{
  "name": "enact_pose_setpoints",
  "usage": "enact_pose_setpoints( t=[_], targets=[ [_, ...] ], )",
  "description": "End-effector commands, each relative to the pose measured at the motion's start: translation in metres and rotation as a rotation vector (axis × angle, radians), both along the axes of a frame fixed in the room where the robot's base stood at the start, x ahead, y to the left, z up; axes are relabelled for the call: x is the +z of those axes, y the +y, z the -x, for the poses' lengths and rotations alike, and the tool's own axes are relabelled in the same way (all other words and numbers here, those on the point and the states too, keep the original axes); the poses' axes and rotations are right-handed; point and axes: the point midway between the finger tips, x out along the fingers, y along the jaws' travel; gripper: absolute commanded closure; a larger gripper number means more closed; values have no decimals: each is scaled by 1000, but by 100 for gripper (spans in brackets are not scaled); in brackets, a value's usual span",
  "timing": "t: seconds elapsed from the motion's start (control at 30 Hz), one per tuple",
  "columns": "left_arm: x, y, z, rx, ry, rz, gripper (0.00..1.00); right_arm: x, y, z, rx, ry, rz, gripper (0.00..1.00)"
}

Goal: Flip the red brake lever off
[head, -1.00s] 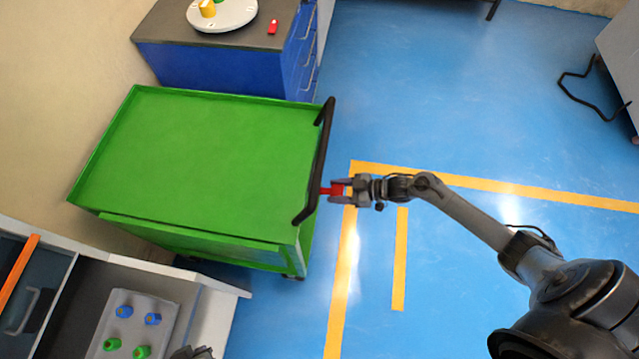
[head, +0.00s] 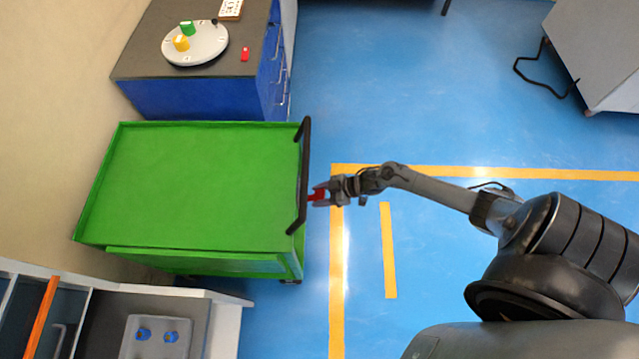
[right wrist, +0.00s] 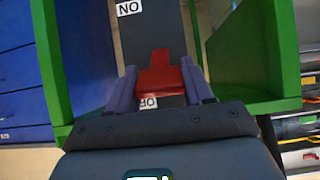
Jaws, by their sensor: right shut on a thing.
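The red brake lever (head: 318,196) sits at the right end of the green cart (head: 205,185), beside its black push handle (head: 305,165). My right gripper (head: 317,194) reaches in from the right and is shut on the lever. In the right wrist view the red lever (right wrist: 160,76) lies between the two fingers, on a dark plate. An upside-down "ON" label (right wrist: 129,8) shows at the plate's far end. A second label (right wrist: 148,102), partly covered, shows at the near side of the lever. My left gripper is out of view.
A blue cabinet (head: 190,98) with a round grey plate (head: 195,43) and a small red item (head: 245,54) stands behind the cart. A bench with a grey panel of blue knobs (head: 157,335) is at the lower left.

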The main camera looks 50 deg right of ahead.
Motion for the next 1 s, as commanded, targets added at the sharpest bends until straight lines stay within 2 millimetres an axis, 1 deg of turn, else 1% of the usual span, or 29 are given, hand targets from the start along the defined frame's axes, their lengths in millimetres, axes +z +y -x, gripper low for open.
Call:
enact_pose_setpoints(
  t=[0.03,0.27,0.3,0.43,0.77,0.87,1.0],
  targets=[
    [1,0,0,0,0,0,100,5,2,-4,2,-13,-9,100],
    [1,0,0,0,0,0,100,6,3,-4,3,-15,-10,100],
    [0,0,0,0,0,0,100,6,3,-5,3,-15,-9,43],
    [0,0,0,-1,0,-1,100,5,2,-4,1,-12,-7,23],
    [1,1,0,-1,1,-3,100,3,0,-1,1,-6,-4,23],
    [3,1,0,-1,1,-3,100,7,-3,4,1,-5,-3,23],
    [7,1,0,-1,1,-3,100,18,-13,16,2,-5,-1,23]
  ],
)
